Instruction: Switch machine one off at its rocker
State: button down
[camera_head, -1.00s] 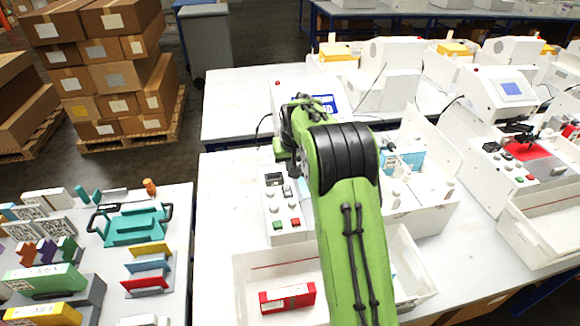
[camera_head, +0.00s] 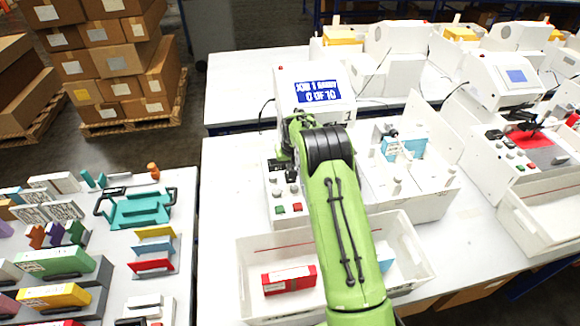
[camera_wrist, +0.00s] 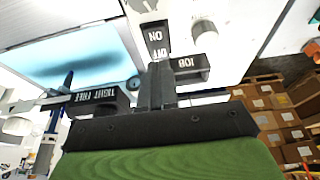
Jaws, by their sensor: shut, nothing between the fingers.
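Machine one (camera_head: 348,92) is white, with a lit blue screen (camera_head: 318,91) reading "JOB 1 READY 0 OF 10". Its control panel (camera_head: 284,223) has a green and a red button at the near end. The black rocker (camera_wrist: 156,38), lettered ON and OFF, shows upside down in the wrist view; in the head view my arm hides it. My gripper (camera_wrist: 157,73) is shut and empty, its fingertips over the OFF end of the rocker. I cannot tell whether they touch it or which way the rocker is tipped.
A JOB knob (camera_wrist: 189,68) and a black TIGHT/FREE label (camera_wrist: 97,102) lie close beside the fingers. A white tray (camera_head: 250,250) with a red box (camera_head: 289,280) stands in front. A neighbouring machine (camera_head: 495,85) is at right. A table of parts (camera_head: 215,300) borders at left.

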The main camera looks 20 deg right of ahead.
jog(key=shift+s+x, duration=0.2)
jog(key=shift+x, duration=1)
jog(key=shift+f, duration=0.1)
